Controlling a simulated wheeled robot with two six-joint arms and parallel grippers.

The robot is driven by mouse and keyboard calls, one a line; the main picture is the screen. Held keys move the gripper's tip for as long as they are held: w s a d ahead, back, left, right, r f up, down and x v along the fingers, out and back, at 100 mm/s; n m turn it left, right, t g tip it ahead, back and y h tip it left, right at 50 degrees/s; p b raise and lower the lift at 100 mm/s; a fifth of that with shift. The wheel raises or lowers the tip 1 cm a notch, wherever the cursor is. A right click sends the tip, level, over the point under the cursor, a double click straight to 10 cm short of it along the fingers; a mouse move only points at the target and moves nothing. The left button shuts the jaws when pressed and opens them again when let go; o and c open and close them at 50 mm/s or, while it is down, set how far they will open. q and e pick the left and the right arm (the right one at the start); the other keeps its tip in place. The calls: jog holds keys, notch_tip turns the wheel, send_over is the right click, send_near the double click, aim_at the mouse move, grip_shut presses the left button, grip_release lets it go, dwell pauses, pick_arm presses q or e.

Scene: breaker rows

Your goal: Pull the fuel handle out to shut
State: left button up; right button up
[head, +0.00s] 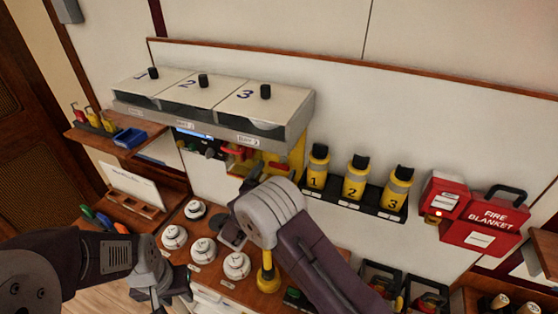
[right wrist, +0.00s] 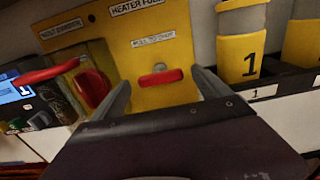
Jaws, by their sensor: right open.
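The red fuel handle (right wrist: 160,77) is a short horizontal bar on a yellow panel (right wrist: 150,22) marked "HEATER FUEL", under a small label that seems to read "PULL TO SHUT". My right gripper (right wrist: 160,80) is open, with one finger on each side of the handle in the right wrist view. I cannot tell whether either finger touches it. In the head view my right wrist hides the fuel handle. My left gripper (head: 160,296) is low at the left, away from the panel, and its jaws are not clear.
Left of the fuel handle are a red knob (right wrist: 93,88) and a red lever (right wrist: 48,76). Numbered yellow bottles (head: 355,178) stand on a rack to the right. White round pieces (head: 203,250) sit on the counter below. A box with lids (head: 215,98) overhangs the panel.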

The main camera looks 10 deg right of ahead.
aim_at(278, 167)
jog(key=p+x, duration=0.1)
jog(key=x, duration=0.2)
jog(key=shift+w+d, duration=0.2)
jog(key=shift+w, duration=0.1)
jog(key=shift+s+a, duration=0.2)
jog(key=shift+s, duration=0.05)
jog(key=shift+c, duration=0.4)
jog(key=shift+d, duration=0.1)
grip_shut()
jog(key=b+v, duration=0.1)
jog(key=v, duration=0.2)
jog(key=shift+s+a+f, duration=0.15)
jog(key=shift+a, duration=0.05)
jog(key=shift+s+a, duration=0.2)
jog(key=shift+s, duration=0.1)
pick_arm(q)
jog(key=shift+w+d+r, duration=0.1)
jog(key=shift+w+r, duration=0.1)
jog(key=shift+r, duration=0.2)
pick_arm(e)
jog(key=shift+o, duration=0.4)
grip_release()
pick_arm(q)
jog(key=shift+s, duration=0.15)
